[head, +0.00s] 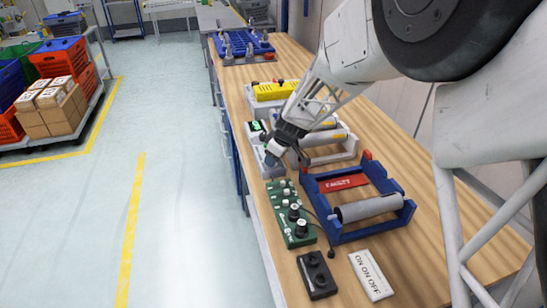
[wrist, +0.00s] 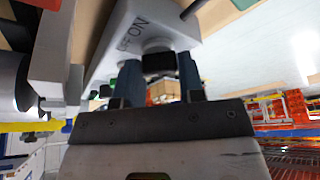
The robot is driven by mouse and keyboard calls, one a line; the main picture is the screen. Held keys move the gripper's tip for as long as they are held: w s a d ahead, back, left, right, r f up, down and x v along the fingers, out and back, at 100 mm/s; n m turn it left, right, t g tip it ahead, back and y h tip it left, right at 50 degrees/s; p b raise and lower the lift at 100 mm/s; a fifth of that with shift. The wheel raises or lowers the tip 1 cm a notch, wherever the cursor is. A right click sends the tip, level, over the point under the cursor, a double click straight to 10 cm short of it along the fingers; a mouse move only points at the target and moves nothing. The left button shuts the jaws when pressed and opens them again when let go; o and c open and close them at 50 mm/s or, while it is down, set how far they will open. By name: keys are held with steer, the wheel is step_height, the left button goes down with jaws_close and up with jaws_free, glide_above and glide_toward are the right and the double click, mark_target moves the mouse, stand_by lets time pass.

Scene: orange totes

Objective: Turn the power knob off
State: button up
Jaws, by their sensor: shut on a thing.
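The power knob (wrist: 158,63) is black and sits on a light grey box (wrist: 120,50) marked ON and OFF in the wrist view. My gripper (wrist: 160,78) is shut on the knob, with one blue-grey finger on each side of it. In the head view my gripper (head: 272,158) points down at the grey box (head: 270,172) near the bench's left edge. There the fingers hide the knob, so I cannot tell its setting.
A green board with knobs (head: 292,214) lies in front of the box. A blue frame with a grey roller (head: 370,207) stands to the right. A black two-hole block (head: 317,275) and a white ON/OFF plate (head: 371,275) lie nearer. A yellow-topped device (head: 274,91) stands behind.

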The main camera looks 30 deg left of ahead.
steer(key=shift+f, duration=0.1)
steer(key=o, duration=0.9)
steer(key=shift+v, duration=3.95)
